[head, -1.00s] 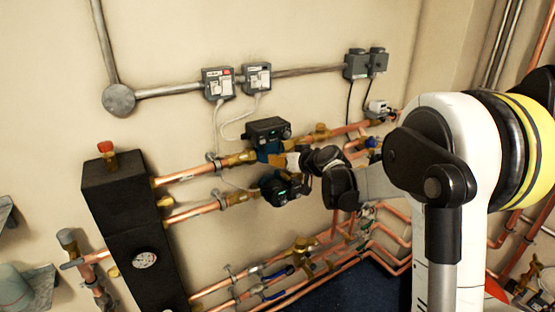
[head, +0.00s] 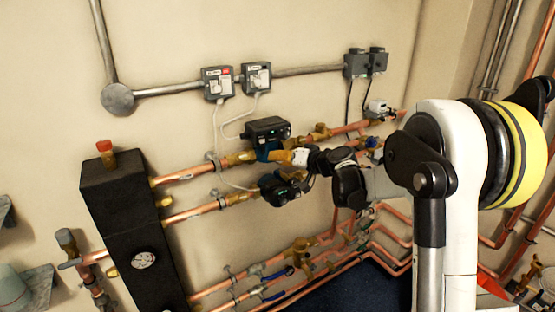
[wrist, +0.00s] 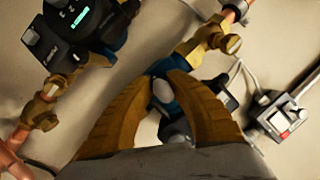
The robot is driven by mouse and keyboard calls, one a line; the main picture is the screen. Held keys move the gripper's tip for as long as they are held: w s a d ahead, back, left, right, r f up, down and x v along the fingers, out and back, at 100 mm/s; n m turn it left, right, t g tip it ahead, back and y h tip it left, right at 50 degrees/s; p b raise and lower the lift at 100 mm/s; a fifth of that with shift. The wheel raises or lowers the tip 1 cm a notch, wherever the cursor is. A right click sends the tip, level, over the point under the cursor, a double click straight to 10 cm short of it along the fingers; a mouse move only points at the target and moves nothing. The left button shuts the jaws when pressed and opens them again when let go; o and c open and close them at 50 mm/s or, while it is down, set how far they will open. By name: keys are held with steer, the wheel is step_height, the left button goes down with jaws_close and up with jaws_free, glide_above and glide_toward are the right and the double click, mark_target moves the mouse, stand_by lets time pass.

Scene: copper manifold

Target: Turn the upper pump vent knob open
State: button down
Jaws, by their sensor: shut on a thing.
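The upper pump (head: 267,131), with a black head and blue body, sits on the upper copper pipe in the head view. My gripper (head: 274,156) is at the blue body, just below the black head. In the wrist view, the two ochre fingers of my gripper (wrist: 169,72) close in around a pale round knob (wrist: 162,90), the vent knob, in front of the blue pump body (wrist: 185,88). The fingers are shut on it. The knob's turn position cannot be read. In the head view the knob is hidden by my gripper.
The lower pump (head: 284,188) lies close below my gripper; it also shows in the wrist view (wrist: 88,22). Grey switch boxes (head: 236,80) with white cables are on the wall above. A black manifold block (head: 130,230) stands at left.

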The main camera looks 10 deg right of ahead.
steer(key=shift+s+f, duration=0.1)
steer(key=c, duration=1.3)
jaws_free()
steer(key=shift+a, duration=0.1)
steer(key=shift+o, duration=0.2)
steer(key=v, duration=1.2)
